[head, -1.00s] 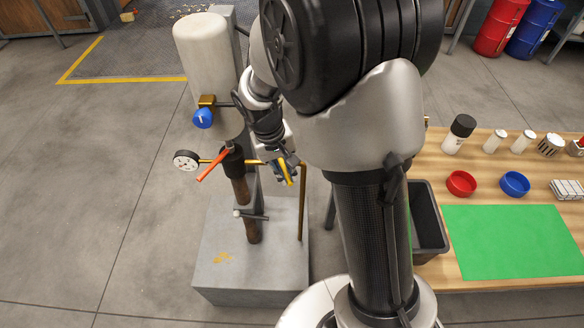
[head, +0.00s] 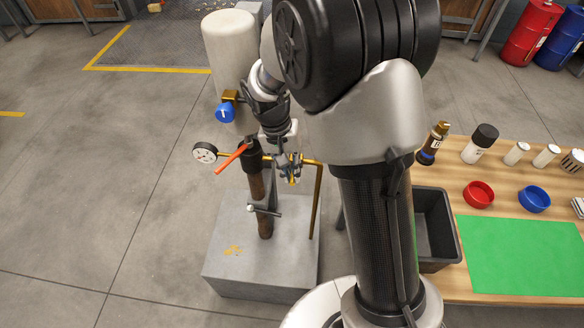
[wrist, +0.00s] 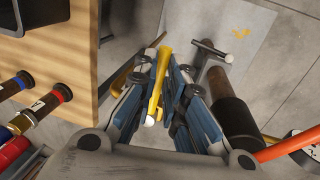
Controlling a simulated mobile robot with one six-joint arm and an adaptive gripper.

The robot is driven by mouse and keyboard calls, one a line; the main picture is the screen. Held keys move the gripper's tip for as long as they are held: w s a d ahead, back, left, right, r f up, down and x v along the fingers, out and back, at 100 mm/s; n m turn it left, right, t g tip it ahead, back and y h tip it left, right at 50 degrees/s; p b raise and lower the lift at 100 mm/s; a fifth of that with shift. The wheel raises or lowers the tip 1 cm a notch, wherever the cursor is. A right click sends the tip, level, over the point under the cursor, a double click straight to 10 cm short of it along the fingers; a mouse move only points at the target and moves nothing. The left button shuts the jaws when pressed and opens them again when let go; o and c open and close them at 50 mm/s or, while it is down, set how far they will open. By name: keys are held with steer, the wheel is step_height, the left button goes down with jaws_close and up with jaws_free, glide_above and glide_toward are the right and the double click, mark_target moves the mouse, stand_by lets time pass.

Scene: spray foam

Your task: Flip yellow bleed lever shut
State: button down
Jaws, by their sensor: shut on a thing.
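The yellow bleed lever (wrist: 158,80) lies lengthwise between my fingers in the wrist view, with its pale tip toward my palm. My gripper (wrist: 164,68) is shut on it, one blue-grey finger on each side. In the head view my gripper (head: 291,170) is at the brass pipe (head: 317,200), right of the dark riser (head: 257,185). There my fingers hide most of the lever, and only a little yellow shows. The lever's exact angle is hard to tell.
An orange-red handle (head: 232,158) and a gauge (head: 205,153) are left of the riser. A blue knob (head: 225,112) is on the white tank (head: 231,45). A black bin (head: 440,230) and the wooden table (head: 450,190) are at right. Floor at left is clear.

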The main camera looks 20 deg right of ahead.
steer(key=c, duration=1.7)
jaws_free()
steer(key=shift+o, duration=0.2)
step_height(320, 180, up, 12)
steer(key=w+a, duration=0.1)
steer(key=a, duration=0.1)
steer(key=shift+f, duration=0.1)
steer(key=s+d+r+n+t+y, duration=0.1)
steer(key=s+d+r+n+t, duration=0.15)
steer(key=s+r, duration=0.7)
steer(key=s+f+n+t+y, duration=0.1)
steer(key=s+f+n+t, duration=0.1)
steer(key=s, duration=1.1)
steer(key=shift+a+f+t, duration=0.15)
steer(key=shift+t, duration=0.4)
